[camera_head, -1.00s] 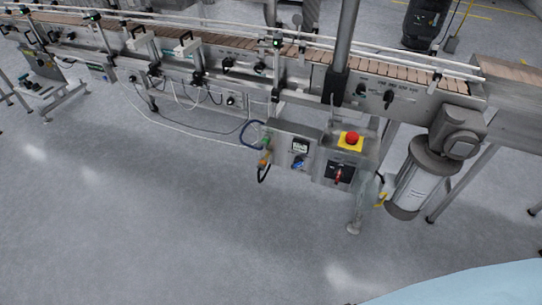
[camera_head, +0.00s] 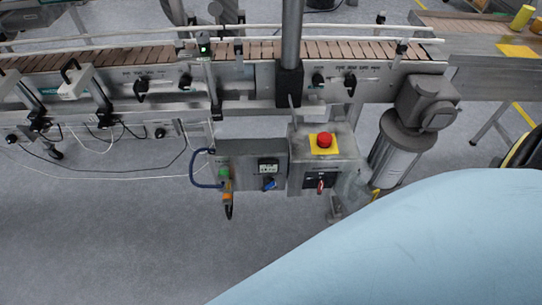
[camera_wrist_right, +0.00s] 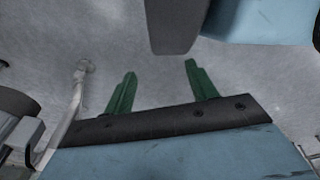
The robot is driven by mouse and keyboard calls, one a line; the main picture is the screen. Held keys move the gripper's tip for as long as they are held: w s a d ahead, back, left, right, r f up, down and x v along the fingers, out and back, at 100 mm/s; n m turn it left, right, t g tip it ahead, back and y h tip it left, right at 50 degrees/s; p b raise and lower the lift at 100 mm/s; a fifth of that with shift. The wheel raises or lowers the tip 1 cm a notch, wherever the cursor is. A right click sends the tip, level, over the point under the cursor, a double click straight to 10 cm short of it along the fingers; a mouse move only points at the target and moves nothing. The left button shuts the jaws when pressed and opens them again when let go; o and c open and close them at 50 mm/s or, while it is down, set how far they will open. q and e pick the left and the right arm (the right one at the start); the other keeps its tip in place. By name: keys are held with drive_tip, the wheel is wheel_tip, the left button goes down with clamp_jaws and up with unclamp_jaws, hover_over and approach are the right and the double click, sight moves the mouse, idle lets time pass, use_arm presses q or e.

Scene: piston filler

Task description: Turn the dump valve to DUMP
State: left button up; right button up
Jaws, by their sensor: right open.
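I cannot pick out a valve marked DUMP; no such label is legible in these frames. In the head view, a grey control box (camera_head: 298,165) below the conveyor carries a red button on a yellow plate (camera_head: 324,142) and a red-handled switch (camera_head: 320,182). Left of it, a smaller grey box (camera_head: 240,160) has a blue knob (camera_head: 269,184) and a small display. My right gripper (camera_wrist_right: 158,84) shows in the wrist view with two green fingers apart, empty, over grey floor. My left gripper is out of view.
The conveyor (camera_head: 340,50) with its rails and black knobs runs across the top. A grey motor with a cylindrical housing (camera_head: 393,150) stands right of the boxes. Coloured connectors and a cable (camera_head: 226,190) hang at the left box. Floor below is clear; my pale-blue arm covers the lower right.

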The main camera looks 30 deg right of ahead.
drive_tip(key=w+a+m+t+y+b, duration=0.1)
drive_tip(key=w+a+m+t+b, duration=0.15)
drive_tip(key=w+a, duration=0.4)
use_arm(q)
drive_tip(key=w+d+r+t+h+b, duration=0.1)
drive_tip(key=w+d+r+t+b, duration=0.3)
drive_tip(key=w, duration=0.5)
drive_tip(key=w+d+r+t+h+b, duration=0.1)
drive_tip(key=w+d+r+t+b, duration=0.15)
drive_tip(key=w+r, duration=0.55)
use_arm(e)
drive_tip(key=m+t+h+b, duration=0.7)
drive_tip(key=m+t+h, duration=0.35)
drive_tip(key=m, duration=0.45)
approach(269, 188)
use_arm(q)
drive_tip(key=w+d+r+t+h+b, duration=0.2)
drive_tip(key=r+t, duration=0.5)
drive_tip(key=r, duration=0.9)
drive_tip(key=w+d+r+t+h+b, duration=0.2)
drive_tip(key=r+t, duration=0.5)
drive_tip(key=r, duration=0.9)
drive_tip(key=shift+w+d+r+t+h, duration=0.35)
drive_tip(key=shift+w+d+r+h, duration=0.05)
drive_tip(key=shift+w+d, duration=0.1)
use_arm(e)
drive_tip(key=shift+x, duration=5)
drive_tip(key=shift+f, duration=0.15)
